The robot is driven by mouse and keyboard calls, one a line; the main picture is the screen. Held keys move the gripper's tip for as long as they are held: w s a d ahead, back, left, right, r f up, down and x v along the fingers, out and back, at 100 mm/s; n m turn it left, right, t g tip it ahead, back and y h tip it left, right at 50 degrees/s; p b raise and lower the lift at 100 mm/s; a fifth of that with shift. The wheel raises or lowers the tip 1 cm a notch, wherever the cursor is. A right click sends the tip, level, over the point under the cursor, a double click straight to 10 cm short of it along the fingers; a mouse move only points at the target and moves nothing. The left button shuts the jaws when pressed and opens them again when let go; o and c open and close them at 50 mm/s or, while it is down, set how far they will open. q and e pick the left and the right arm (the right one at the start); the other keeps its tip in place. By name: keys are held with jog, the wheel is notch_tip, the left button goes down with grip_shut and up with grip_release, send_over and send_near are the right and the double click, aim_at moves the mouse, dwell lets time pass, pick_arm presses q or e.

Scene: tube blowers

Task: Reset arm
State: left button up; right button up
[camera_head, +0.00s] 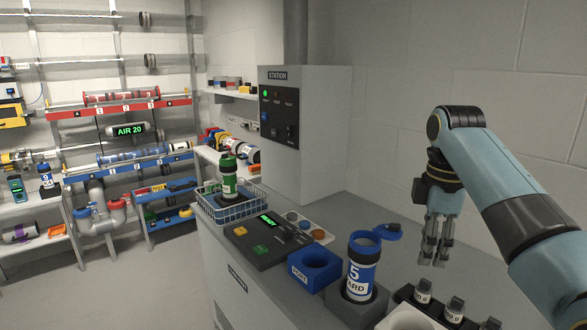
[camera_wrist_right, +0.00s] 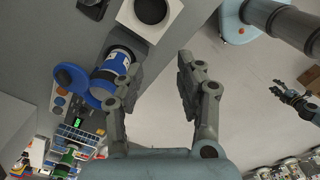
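The grey station (camera_head: 302,120) rises behind. Shelves fill the left.

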jog(key=s+d+f+m+t, duration=0.1)
jog(key=s+f+m, duration=0.2)
jog(key=s+f, duration=0.3)
jog(key=s+d+f+m, duration=0.2)
jog(key=s+f+m, duration=0.15)
jog(key=s, duration=0.45)
jog(key=s+r+m+t, duration=0.35)
jog(key=s+m, duration=0.45)
jog(key=s, duration=1.1)
notch_tip(320, 180, down, 41)
jog(key=s+d+g+b, duration=0.2)
jog(key=g+b, duration=0.1)
jog(key=b, duration=1.1)
pick_arm(q)
notch_tip(320, 180, down, 25)
jog(key=s+b, duration=0.2)
jog(key=b, duration=0.8)
jog(key=shift+r+g, duration=0.2)
jog(key=shift+g, duration=0.1)
pick_arm(e)
jog(key=s+f, duration=0.9)
jog(key=f, duration=0.3)
jog(key=s+d+f, duration=0.1)
jog(key=s+f, duration=0.8)
jog(key=f, duration=0.4)
jog(key=shift+s+g+h, duration=0.15)
jog(key=shift+g+h, duration=0.2)
jog(key=shift+h, duration=0.05)
